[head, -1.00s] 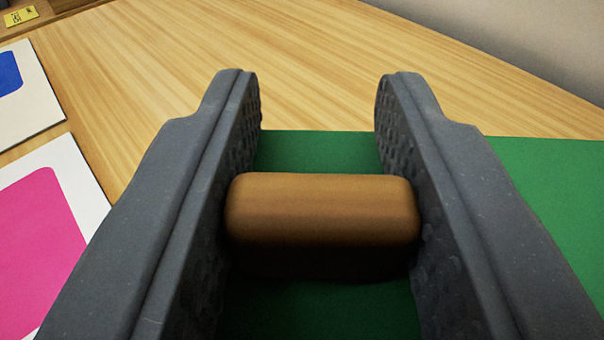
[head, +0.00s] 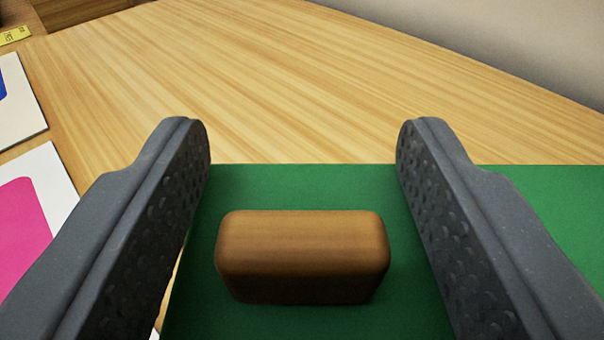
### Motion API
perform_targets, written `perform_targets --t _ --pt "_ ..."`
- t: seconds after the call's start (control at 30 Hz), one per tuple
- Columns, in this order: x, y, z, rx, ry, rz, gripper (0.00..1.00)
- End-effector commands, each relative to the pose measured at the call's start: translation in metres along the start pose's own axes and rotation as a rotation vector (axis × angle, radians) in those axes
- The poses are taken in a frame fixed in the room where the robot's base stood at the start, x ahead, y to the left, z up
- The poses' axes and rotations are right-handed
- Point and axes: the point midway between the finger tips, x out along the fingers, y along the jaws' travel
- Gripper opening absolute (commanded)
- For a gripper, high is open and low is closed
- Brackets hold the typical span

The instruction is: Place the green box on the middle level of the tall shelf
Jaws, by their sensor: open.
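A flat green surface (head: 300,185) fills the lower part of the head view, its far edge against the wood-grained surface. It may be the top of the green box; its sides are hidden, so I cannot tell. A rounded brown block (head: 303,255), possibly a handle, sits on it. My gripper (head: 303,145) is open, with one dark finger on each side of the brown block. A clear gap shows between the block and each finger. No tall shelf is in view.
A wood-grained surface (head: 260,80) stretches clear beyond the green one to a grey wall (head: 500,40). At the left lie a white card with a pink shape (head: 20,225) and one with a blue shape (head: 18,100). A yellow label (head: 15,35) is at the upper left.

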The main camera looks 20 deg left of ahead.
Motion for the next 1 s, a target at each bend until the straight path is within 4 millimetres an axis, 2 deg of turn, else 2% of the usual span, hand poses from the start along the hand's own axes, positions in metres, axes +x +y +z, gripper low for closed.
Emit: perform_targets --t 0.5,0.7,1.0 --pt "-0.092 0.002 -0.001 0.000 -0.002 0.005 0.52" --pt "-0.111 0.001 -0.001 0.000 0.002 0.002 0.52" --pt "-0.115 0.001 0.000 0.001 0.001 0.002 0.52"
